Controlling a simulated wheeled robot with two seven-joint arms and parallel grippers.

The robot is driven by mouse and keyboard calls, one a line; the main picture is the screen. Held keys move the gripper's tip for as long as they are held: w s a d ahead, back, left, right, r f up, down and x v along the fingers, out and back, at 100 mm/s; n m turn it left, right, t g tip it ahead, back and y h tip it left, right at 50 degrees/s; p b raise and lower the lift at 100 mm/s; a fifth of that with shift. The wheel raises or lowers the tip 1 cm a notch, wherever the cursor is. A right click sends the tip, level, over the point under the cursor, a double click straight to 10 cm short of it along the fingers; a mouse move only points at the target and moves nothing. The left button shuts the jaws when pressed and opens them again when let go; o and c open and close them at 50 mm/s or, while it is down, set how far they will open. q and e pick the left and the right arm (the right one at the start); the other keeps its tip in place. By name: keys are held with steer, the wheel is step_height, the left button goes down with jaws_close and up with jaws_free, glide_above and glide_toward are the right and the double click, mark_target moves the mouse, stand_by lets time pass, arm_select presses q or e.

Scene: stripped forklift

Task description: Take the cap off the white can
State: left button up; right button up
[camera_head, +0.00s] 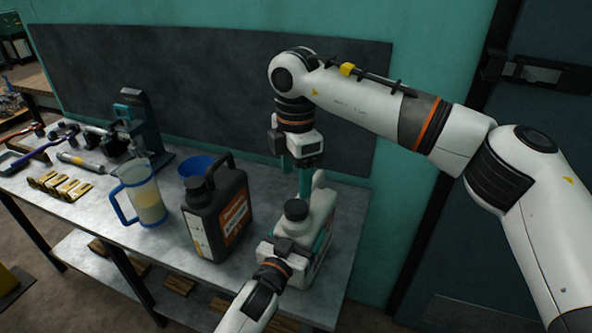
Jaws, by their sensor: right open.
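The white can (322,219) stands upright near the right end of the metal workbench. Its black cap (296,210) is on the neck. My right gripper (302,188) reaches down from above, open, with teal fingers just above and behind the cap; I see nothing between them. My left gripper (296,250) comes up from the bottom edge and is against or just in front of the can's near side. Its fingers are mostly hidden, so I cannot tell whether they grip the can.
A black jug (222,212) stands just left of the can on the workbench (120,220), with a blue funnel (195,166) behind it and a measuring pitcher (143,193) farther left. Tools and brass parts lie at the left. A teal wall with a dark panel (210,80) rises behind.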

mark_target(296, 206)
step_height(296, 206, down, 8)
steer(key=shift+r, duration=0.15)
stand_by(0.3)
steer(key=shift+c, duration=0.2)
